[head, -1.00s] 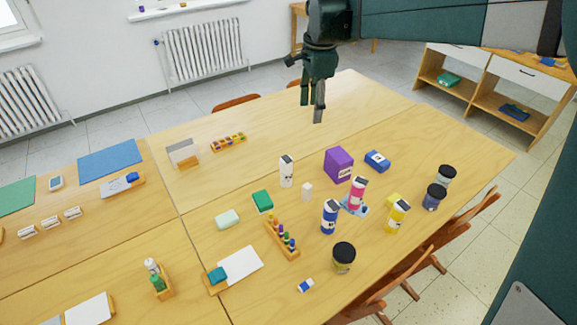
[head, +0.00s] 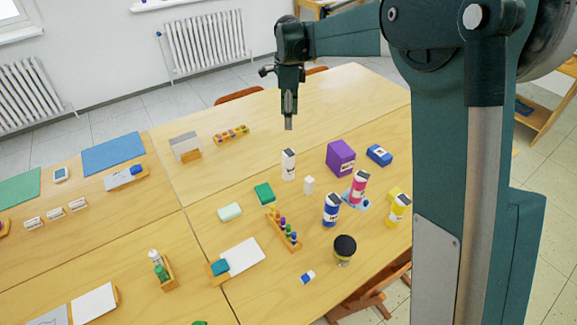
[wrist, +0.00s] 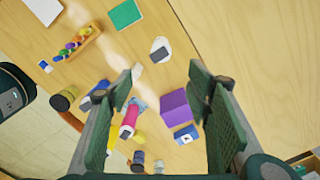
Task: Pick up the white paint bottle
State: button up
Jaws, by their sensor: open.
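The white paint bottle (head: 288,165) stands upright on the wooden table, with a dark cap. In the wrist view the white bottle (wrist: 160,50) shows from above, beyond the fingertips and between the two finger lines. My gripper (head: 289,125) is above the table, behind and higher than the bottle in the head view, apart from it. In the wrist view my gripper (wrist: 168,82) has its two fingers spread wide with nothing between them.
A purple box (head: 340,157) stands right of the bottle, and a small white block (head: 309,185) is close in front. Pink (head: 356,187), blue (head: 331,210) and yellow (head: 399,209) bottles stand farther right. A green block (head: 264,194) lies front left.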

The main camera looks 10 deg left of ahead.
aim_at(289, 151)
notch_tip(289, 151, down, 18)
jog(key=shift+f, duration=0.15)
jog(key=shift+f, duration=0.1)
jog(key=shift+f, duration=1.2)
jog(key=shift+f, duration=0.1)
jog(key=shift+w+f+b, duration=0.15)
jog(key=shift+f+b, duration=0.6)
jog(key=shift+f, duration=1.75)
jog(key=shift+c, duration=0.6)
jog(key=c, duration=1.1)
